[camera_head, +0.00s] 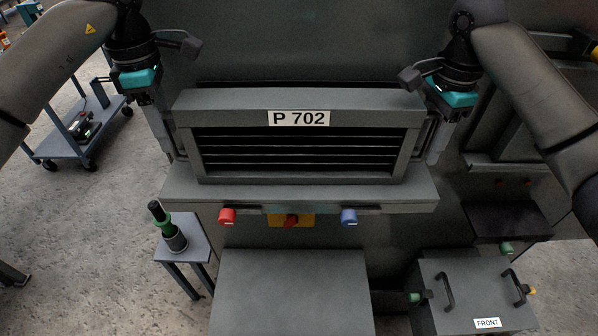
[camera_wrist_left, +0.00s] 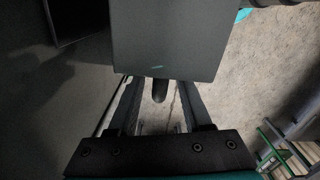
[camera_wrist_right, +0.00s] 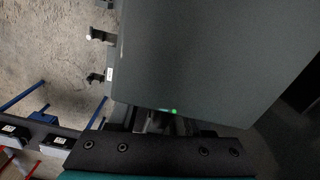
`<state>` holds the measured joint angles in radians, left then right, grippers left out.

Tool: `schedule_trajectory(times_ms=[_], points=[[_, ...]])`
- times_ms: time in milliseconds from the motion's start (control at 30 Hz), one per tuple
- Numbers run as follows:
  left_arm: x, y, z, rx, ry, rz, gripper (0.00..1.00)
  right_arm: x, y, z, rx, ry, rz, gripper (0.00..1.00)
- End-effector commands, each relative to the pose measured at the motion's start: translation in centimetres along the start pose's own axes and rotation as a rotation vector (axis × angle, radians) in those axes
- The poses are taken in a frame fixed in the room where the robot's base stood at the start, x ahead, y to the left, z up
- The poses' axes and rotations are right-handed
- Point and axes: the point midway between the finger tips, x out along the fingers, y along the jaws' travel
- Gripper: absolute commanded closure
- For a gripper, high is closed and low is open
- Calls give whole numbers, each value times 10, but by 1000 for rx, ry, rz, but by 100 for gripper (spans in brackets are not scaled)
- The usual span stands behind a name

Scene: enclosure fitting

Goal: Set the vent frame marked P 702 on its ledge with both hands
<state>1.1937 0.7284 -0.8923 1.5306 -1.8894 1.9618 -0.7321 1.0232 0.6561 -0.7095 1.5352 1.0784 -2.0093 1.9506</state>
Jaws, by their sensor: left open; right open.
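The grey vent frame marked P 702 (camera_head: 299,96) stands upright on the ledge (camera_head: 300,195) in the head view, with dark slats in its opening. With both grippers open, it appears to rest on the ledge. My left gripper (camera_head: 172,145) is open at its left side; my right gripper (camera_head: 432,145) is open at its right side. In the left wrist view the frame's end (camera_wrist_left: 170,40) lies just past the open fingers (camera_wrist_left: 160,105), with a dark rounded stub between them. In the right wrist view the frame (camera_wrist_right: 210,60) covers most of the fingers.
Red (camera_head: 227,216) and blue (camera_head: 348,216) knobs and a red knob on a yellow plate (camera_head: 291,220) sit under the ledge. A small stand (camera_head: 190,245) holds a green-and-black tool. A box marked FRONT (camera_head: 470,290) is lower right. A blue cart (camera_head: 85,125) stands left.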

Motion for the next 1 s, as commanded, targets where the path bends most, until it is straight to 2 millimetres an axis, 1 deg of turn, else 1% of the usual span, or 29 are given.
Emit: schedule_trajectory(times_ms=[133, 267, 400, 700, 900, 1000], points=[[-2, 0, 0, -1, 0, 1, 51, 0, 0, 0, 1, 1, 1, 51], [-12, 1, 0, -1, 0, 4, 51, 0, 0, -1, 2, 1, 1, 51], [-36, 1, 0, -2, -1, 5, 51, 0, 0, -1, 2, 1, 1, 51], [-76, 1, 0, 0, 0, 5, 51, 0, 0, -1, 2, 1, 1, 51], [-100, 1, 0, 0, 1, 2, 51, 0, 0, -1, 2, 1, 1, 51], [-110, 1, 0, 0, 1, 2, 51, 0, 0, -1, 2, 1, 1, 51]])
